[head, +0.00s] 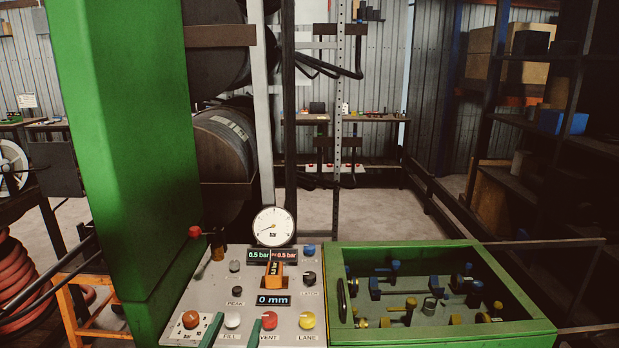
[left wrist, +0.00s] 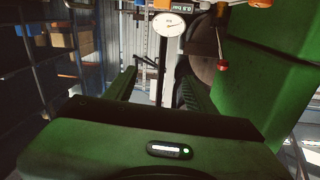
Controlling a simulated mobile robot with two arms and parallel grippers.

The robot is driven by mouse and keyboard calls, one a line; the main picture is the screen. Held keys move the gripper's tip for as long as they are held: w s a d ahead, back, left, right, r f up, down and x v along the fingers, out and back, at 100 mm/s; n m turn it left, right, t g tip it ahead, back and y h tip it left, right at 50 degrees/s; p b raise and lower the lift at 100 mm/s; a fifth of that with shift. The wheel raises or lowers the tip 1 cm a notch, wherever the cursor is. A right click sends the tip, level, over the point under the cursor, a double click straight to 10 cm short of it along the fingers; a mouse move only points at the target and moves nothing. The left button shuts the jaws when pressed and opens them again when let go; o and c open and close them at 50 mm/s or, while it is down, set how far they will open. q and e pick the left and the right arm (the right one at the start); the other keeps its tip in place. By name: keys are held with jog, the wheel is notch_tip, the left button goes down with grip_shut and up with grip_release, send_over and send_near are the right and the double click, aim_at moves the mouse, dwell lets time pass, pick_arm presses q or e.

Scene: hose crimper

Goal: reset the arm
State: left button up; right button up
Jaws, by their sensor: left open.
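My left gripper (head: 237,319) shows at the bottom of the head view as two green fingers, apart and with nothing between them. They are in front of the lower part of the control panel (head: 205,285), near the FILL and VENT buttons; I cannot tell whether they touch it. In the left wrist view my left gripper (left wrist: 156,82) is open and empty, with the white pressure gauge (left wrist: 168,24) beyond it. The gauge also shows on top of the panel in the head view (head: 273,226). My right gripper is not in view.
A red-knobbed lever (head: 196,232) stands at the panel's left, beside a tall green column (head: 125,130). Several coloured buttons line the panel's front. A green open-topped box (head: 430,338) with blue and yellow fittings stands at the right. Dark shelving (head: 520,180) is at the far right.

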pick_arm(q)
jog(key=s+a+f+g+y, duration=0.1)
jog(key=s+a+f+g, duration=0.15)
jog(key=f, duration=0.25)
jog(key=s+a+f+n+g+y, duration=0.1)
jog(key=s+a+f+g, duration=0.15)
jog(key=s+f, duration=0.2)
jog(key=s+a+f+g+y, duration=0.1)
jog(key=s+f+g, duration=0.2)
jog(key=f, duration=0.3)
jog(key=s+a+f+g+h, duration=0.1)
jog(key=s+f+g, duration=0.25)
jog(key=s, duration=0.55)
jog(key=s+f+g, duration=0.3)
jog(key=s+f, duration=0.2)
jog(key=s, duration=0.3)
notch_tip(320, 180, down, 25)
jog(key=s+m+g, duration=0.1)
jog(key=g, duration=0.1)
jog(key=s+a+f, duration=0.3)
jog(key=s+f, duration=1.3)
jog(key=s, duration=0.1)
jog(key=shift+s+a+f+g, duration=0.15)
jog(key=shift+s+f+g, duration=0.05)
jog(key=shift+f+g, duration=0.2)
